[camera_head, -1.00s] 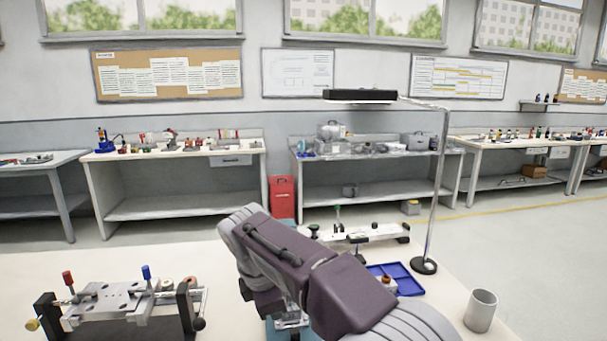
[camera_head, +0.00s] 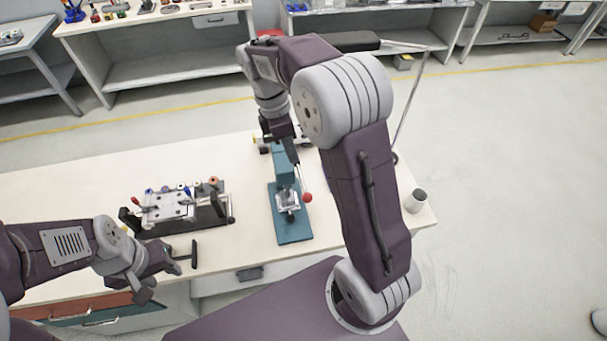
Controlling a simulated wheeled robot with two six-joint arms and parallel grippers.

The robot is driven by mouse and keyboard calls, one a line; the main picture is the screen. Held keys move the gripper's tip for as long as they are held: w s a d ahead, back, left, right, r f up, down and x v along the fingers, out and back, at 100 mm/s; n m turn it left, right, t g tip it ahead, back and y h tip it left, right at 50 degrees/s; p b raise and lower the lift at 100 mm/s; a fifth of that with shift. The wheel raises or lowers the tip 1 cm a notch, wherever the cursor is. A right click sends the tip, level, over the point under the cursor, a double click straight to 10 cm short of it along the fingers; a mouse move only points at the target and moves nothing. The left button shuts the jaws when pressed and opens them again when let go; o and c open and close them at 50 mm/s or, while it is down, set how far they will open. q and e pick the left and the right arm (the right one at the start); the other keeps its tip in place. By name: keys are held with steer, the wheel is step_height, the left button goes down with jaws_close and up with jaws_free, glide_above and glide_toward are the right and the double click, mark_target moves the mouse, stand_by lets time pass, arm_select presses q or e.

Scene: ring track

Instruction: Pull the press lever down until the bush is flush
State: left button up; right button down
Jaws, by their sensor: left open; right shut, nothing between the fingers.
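The press has a teal base (camera_head: 291,232) and a teal upright (camera_head: 285,165) on the bench. Its lever ends in a red ball knob (camera_head: 307,197) at the right of the press, with a thin rod running up from it. A silver fixture (camera_head: 288,201) sits on the base; the bush cannot be made out there. My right gripper (camera_head: 281,132) is shut and empty, pointing down at the top of the press, above and behind the knob. Whether it touches the press is unclear. My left gripper (camera_head: 166,272) is open and empty at the bench's front edge, left of the press.
A fixture with a metal plate (camera_head: 165,207) and coloured knobs stands left of the press. A grey cup (camera_head: 415,201) stands at the right bench end. My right arm hides part of the bench. The bench (camera_head: 240,170) is bare between fixture and press.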

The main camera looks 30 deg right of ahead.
mark_target(306, 194)
steer(key=p+x, duration=0.1)
steer(key=x, duration=1.3)
steer(key=shift+w+p, duration=0.2)
steer(key=shift+p, duration=0.2)
steer(key=shift+f, duration=0.15)
